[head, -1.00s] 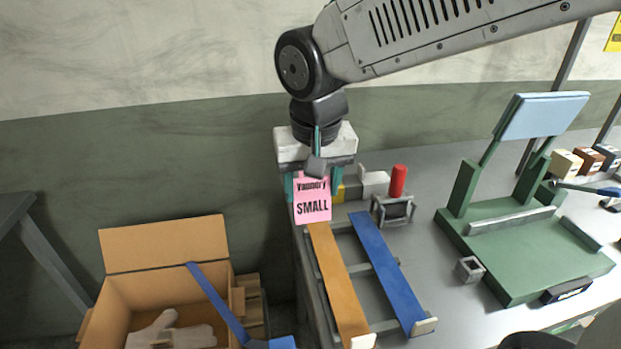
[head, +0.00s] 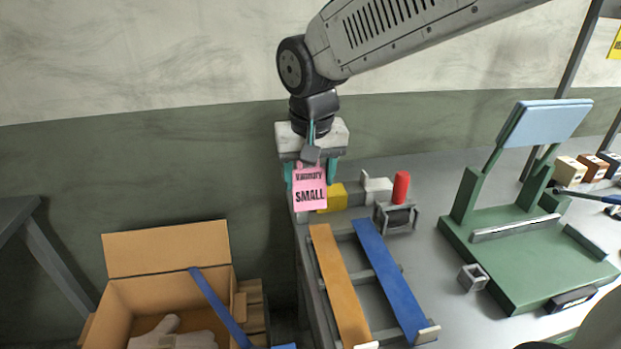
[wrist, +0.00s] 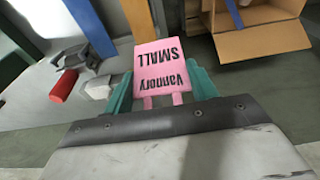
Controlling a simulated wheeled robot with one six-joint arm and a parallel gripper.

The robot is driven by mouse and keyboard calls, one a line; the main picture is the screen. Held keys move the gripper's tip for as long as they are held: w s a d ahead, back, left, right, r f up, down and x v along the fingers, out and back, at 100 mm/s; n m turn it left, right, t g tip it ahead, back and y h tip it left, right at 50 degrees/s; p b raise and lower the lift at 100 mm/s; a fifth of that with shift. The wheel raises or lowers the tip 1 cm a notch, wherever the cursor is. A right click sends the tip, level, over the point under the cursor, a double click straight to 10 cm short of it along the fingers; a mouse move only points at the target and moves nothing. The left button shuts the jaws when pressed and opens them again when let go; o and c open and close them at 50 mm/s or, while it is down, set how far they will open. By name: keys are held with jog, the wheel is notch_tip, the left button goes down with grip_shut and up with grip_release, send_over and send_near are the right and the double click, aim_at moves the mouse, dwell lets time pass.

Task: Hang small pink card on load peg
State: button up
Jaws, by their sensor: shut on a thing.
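The small pink card (head: 310,190), printed "Vannory SMALL", hangs from my gripper (head: 312,172) above the left rear end of the grey bench. My gripper is shut on the card, its teal fingers on either side. In the wrist view the card (wrist: 162,72) shows upside down between the teal fingers of my gripper (wrist: 162,90), with two pink tabs towards the gripper body. I cannot make out for certain which part is the load peg.
An orange strip (head: 340,285) and a blue strip (head: 388,278) lie on a bench rack. A yellow block (head: 338,196), red cylinder (head: 401,187) and green stand (head: 520,255) are to the right. An open cardboard box (head: 165,250) with gloves stands lower left.

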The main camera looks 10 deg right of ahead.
jog(key=shift+w+f, duration=0.1)
jog(key=shift+w, duration=0.95)
jog(key=shift+w+f, duration=0.45)
jog(key=shift+w, duration=0.25)
jog(key=o, duration=1)
